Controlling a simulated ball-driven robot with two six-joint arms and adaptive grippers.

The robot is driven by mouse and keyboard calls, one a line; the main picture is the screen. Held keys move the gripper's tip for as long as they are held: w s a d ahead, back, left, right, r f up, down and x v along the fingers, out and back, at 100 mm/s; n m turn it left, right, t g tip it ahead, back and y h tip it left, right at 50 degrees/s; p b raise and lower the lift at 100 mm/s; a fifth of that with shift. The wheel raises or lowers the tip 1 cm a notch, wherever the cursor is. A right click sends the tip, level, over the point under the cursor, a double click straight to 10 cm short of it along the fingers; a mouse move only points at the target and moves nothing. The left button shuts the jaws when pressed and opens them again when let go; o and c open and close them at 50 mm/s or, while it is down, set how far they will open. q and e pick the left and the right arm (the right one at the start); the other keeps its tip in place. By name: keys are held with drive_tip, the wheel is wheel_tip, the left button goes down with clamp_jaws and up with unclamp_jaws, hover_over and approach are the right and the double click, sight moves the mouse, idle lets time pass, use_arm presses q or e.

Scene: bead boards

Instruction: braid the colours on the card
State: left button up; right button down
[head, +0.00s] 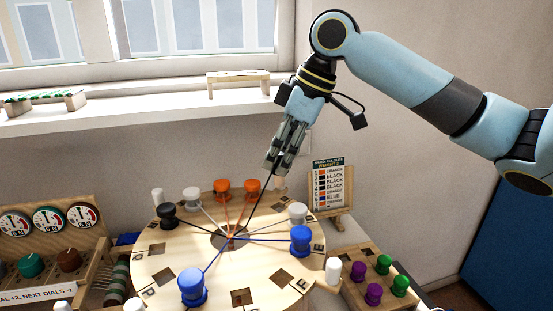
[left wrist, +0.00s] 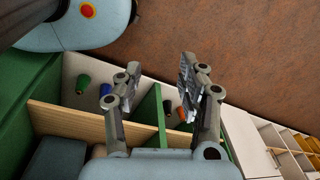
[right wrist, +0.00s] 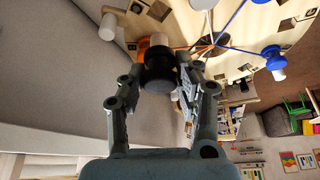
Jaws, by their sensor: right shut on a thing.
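The round wooden braiding disc (head: 170,265) has bobbins around its rim, with threads meeting at the centre hole. Orange bobbins (head: 222,190) stand at the back, a black bobbin (head: 168,215) at the left, white bobbins (head: 298,213) at right and back left, and blue bobbins (head: 301,241) at right and front. My right gripper (head: 273,166) is shut on another black bobbin (right wrist: 160,73), above the disc's back edge, its black thread running to the centre. The colour card (head: 329,187) stands behind right, listing orange, black and blue. My left gripper (left wrist: 158,82) is open and empty.
A side tray (head: 362,291) at the right holds purple and green bobbins. A dial panel (head: 50,220) with knobs stands at the left. White pegs (head: 333,270) stand near the disc's rim. The windowsill (head: 140,112) carries small wooden stands. The air above the disc is mostly free.

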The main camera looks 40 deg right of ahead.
sight(280, 184)
drive_tip(key=shift+f+b, duration=0.4)
drive_tip(key=shift+f, duration=0.05)
wheel_tip(280, 184, down, 3)
drive_tip(key=b, duration=0.3)
drive_tip(key=shift+r, duration=0.15)
drive_tip(key=shift+f+b, duration=0.4)
drive_tip(key=shift+b, duration=0.3)
drive_tip(key=shift+f+p, duration=0.15)
drive_tip(key=shift+p, duration=0.3)
